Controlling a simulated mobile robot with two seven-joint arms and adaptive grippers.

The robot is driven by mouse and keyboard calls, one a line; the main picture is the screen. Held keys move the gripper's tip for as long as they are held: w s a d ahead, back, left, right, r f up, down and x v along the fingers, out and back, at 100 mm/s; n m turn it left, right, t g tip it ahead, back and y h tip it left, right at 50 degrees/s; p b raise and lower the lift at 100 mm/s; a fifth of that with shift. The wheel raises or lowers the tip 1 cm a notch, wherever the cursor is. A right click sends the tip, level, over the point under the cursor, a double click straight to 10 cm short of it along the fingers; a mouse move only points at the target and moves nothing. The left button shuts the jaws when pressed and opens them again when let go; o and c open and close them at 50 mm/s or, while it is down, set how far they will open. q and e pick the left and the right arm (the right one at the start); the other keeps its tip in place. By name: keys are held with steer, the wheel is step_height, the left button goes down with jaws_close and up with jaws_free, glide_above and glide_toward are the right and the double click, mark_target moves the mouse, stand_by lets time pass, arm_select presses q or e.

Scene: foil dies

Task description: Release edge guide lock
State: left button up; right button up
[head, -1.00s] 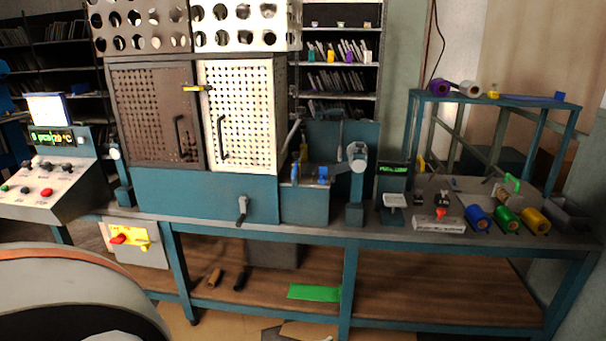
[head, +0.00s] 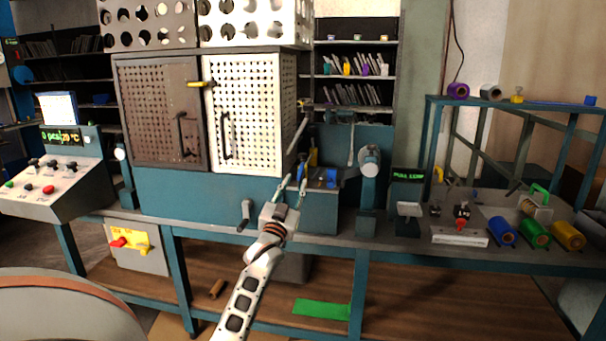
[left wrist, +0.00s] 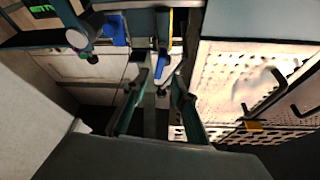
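On the side unit right of the cabinet, a blue block (head: 330,177) sits with a blue upright lever (head: 313,158) beside it. I cannot tell for sure which is the edge guide lock. In the left wrist view a blue block (left wrist: 115,30) is at the top, and a smaller blue piece (left wrist: 161,66) tops the space between the fingers. My left gripper (head: 292,188) is in front of this unit, just left of the blue parts. Its fingers (left wrist: 155,98) are spread with nothing between them. My right gripper is not in view.
The perforated cabinet doors (head: 243,115) and a crank handle (head: 245,212) are close left of my left gripper. A grey-headed post (head: 369,162) stands to the right. Colored rolls (head: 535,234) lie on the bench farther right. The lower shelf holds a green sheet (head: 321,309).

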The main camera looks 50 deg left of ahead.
mark_target(300, 173)
arm_select(q)
steer(key=shift+b+x, duration=0.55)
steer(key=shift+x, duration=3)
jaws_close()
